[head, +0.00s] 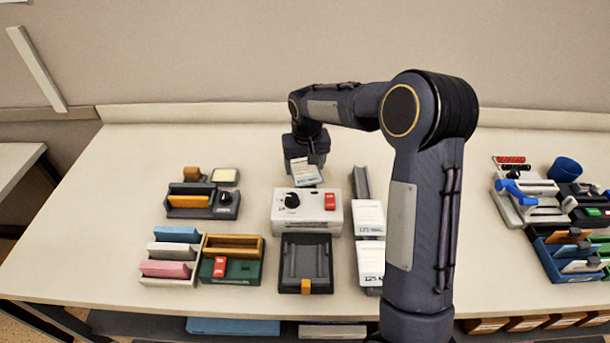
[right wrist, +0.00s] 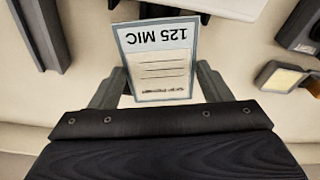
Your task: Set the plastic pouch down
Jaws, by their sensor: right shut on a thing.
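The plastic pouch (head: 304,172) is a small clear-edged sheet with a white label. In the right wrist view the pouch (right wrist: 157,60) shows blue edging and the print "125 MIC". My right gripper (head: 306,158) is shut on it, with one finger on each side, behind the white machine. The pouch's lower edge is close to the machine's back; I cannot tell whether it touches anything. My left gripper is not in view.
The white machine (head: 284,212) has a black knob and red switch. A dark tray (head: 305,262) stands before it. Similar labelled pouches (head: 369,218) are in a grey rack to its right. Organisers (head: 170,270) stand left, more (head: 560,250) far right. The table's left and back are bare.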

